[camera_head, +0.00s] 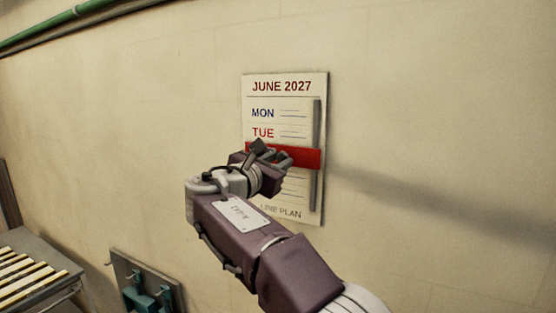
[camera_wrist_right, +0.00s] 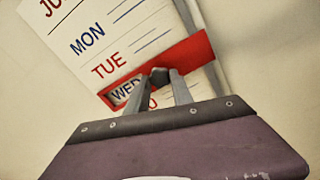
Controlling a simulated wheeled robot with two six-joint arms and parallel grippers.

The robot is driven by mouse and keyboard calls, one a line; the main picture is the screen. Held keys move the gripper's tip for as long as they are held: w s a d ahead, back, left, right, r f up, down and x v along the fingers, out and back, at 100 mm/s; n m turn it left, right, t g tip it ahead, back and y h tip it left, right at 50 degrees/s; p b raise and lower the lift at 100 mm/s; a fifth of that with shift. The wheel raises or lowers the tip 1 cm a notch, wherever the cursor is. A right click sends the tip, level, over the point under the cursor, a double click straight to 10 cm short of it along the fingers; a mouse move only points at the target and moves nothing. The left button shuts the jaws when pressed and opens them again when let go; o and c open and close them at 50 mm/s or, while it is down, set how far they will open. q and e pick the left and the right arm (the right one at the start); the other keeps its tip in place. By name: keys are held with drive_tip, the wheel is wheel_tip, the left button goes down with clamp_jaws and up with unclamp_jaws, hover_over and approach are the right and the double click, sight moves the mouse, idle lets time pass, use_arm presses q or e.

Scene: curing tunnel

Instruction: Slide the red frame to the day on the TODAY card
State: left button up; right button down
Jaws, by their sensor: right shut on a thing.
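A white JUNE 2027 planner board (camera_head: 285,103) hangs on the wall, with MON and TUE readable in the head view. The red frame (camera_head: 308,158) lies across it just below TUE and reaches a grey vertical rail (camera_head: 316,190) at the right. In the right wrist view the red frame (camera_wrist_right: 195,52) has a window around WED; a row below is mostly hidden, only a U showing. My right gripper (camera_head: 263,152) is shut on the red frame; its fingertips (camera_wrist_right: 163,76) meet at the frame beside WED. No TODAY card is in view. My left gripper is not in view.
A grey panel with teal parts (camera_head: 150,292) is below the board. A green pipe (camera_head: 55,22) runs along the upper left wall. The wall right of the board is bare.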

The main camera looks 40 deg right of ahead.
wheel_tip(320, 180, down, 10)
drive_tip(key=b, duration=0.7)
drive_tip(key=shift+f+b, duration=0.2)
drive_tip(key=shift+b, duration=0.15)
drive_tip(key=shift+f, duration=0.25)
drive_tip(key=c, duration=1.2)
unclamp_jaws()
drive_tip(key=shift+o, duration=0.5)
drive_tip(key=shift+s, duration=0.1)
drive_tip(key=shift+r, duration=0.1)
drive_tip(key=shift+a, duration=0.15)
